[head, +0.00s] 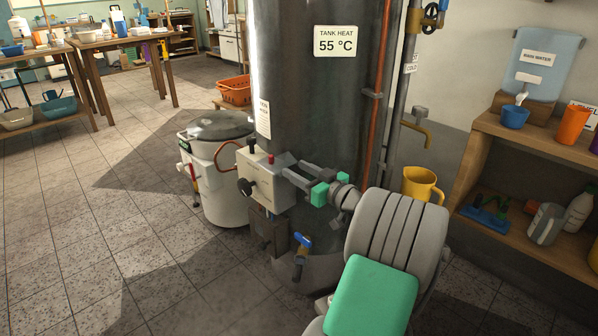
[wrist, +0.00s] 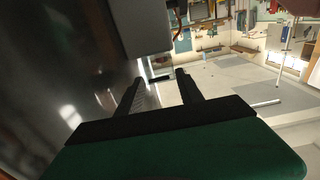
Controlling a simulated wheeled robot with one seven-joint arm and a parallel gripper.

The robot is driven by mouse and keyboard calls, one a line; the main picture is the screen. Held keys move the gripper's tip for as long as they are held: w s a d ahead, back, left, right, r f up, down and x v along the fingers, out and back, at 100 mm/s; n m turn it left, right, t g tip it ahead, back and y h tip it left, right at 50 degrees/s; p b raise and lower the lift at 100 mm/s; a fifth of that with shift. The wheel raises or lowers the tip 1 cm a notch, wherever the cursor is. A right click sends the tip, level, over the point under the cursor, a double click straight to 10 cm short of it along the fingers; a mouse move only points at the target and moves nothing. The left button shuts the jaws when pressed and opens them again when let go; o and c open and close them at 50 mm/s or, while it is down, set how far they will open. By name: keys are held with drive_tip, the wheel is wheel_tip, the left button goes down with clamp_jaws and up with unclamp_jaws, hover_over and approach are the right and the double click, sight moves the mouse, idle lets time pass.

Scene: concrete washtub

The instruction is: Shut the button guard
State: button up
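A pale control box (head: 264,181) is fixed to the front of the dark tank, with a small red knob or button on top and a black knob (head: 245,187) on its front. The box also shows at the top of the wrist view (wrist: 147,27). My gripper (head: 284,167) reaches to the right side of the box. In the wrist view (wrist: 158,82) its two dark fingers are spread apart with nothing clearly held. A small pale, clear-looking piece (wrist: 158,73) shows at the box's edge beyond the fingertips; I cannot tell if it is the button guard or how far open it is.
The tank (head: 312,95) rises directly behind the box. A blue-handled tap (head: 301,243) sticks out below it. A white lidded drum (head: 218,175) stands to the left. A yellow jug (head: 421,184) and a wooden shelf (head: 520,134) are to the right. The tiled floor at left is clear.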

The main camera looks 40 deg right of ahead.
clamp_jaws()
drive_tip(key=shift+r, duration=0.15)
idle(0.4)
